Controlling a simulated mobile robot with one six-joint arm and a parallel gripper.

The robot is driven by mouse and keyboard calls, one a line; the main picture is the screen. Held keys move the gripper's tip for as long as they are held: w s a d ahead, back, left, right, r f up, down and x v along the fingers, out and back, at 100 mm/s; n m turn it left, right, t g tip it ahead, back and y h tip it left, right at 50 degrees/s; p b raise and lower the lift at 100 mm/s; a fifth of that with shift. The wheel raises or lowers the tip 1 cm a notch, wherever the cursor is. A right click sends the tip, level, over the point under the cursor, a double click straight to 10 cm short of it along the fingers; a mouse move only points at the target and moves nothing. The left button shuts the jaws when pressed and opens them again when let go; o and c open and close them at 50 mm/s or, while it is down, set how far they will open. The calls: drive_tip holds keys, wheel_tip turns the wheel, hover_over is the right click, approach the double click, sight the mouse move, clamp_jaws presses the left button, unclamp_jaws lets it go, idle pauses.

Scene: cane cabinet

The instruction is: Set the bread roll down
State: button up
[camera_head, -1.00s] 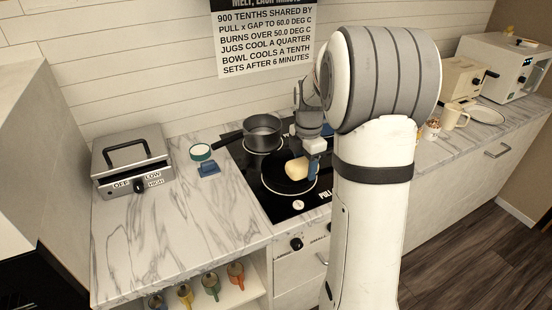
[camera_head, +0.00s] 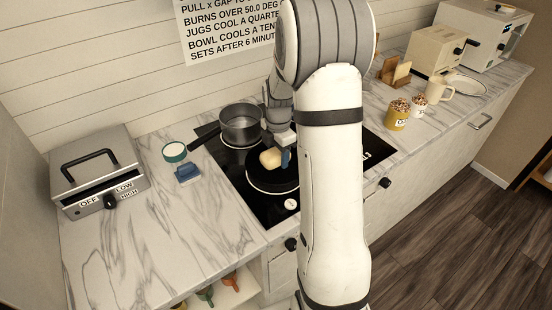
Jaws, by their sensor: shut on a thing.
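The bread roll (camera_head: 271,158) is pale yellow and is held at my gripper (camera_head: 281,154), over the black frying pan (camera_head: 272,184) on the hob. My gripper is shut on the roll, and a blue finger shows at its right side. My arm hides part of the pan and the hob. I cannot tell whether the roll touches the pan.
A grey saucepan (camera_head: 240,125) stands behind the pan. A grey press grill (camera_head: 97,170), a green-lidded jar (camera_head: 175,153) and a blue block (camera_head: 188,173) stand on the left. Cups, including a yellow one (camera_head: 397,114), stand at right. The left front counter (camera_head: 180,235) is clear.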

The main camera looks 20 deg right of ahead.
drive_tip(key=shift+f, duration=1.3)
drive_tip(key=shift+f, duration=0.1)
drive_tip(key=o, duration=1)
